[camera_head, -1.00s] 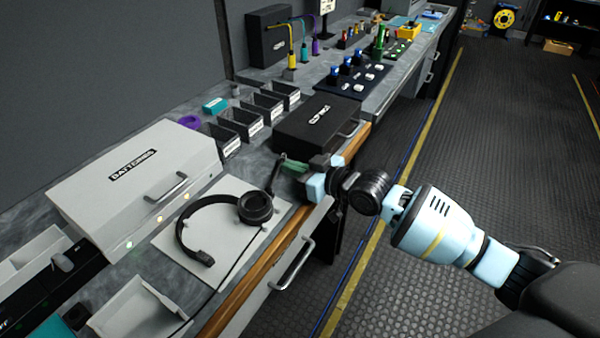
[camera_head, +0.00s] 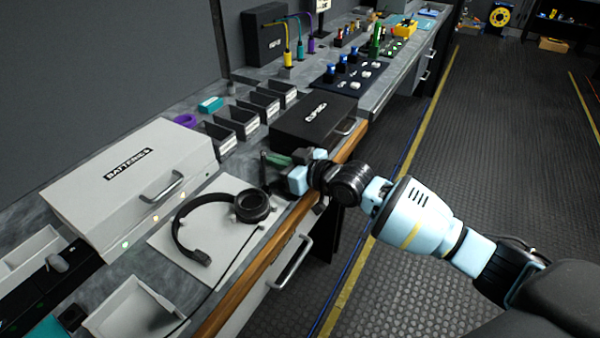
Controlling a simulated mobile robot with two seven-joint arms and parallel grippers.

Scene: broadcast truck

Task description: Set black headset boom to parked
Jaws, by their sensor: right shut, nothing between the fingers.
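The black headset (camera_head: 180,228) lies on a light grey mat (camera_head: 222,245) on the bench. Its round ear cup (camera_head: 252,207) is at the mat's right side. The boom is hard to make out now; a dark piece beside the ear cup runs toward my gripper, and its far end is hidden or blends in there. My right gripper (camera_head: 271,159) is shut and empty, with greenish fingers pointing left, just beyond the ear cup. I cannot tell whether it touches the boom. My left gripper is not in view.
A white case marked batteries (camera_head: 120,180) stands left of the mat. A black case (camera_head: 314,121) stands close beyond my right gripper. Small black bins (camera_head: 238,120) line the back. A white tray (camera_head: 135,305) is at the front left. A wooden edge (camera_head: 262,275) borders the bench.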

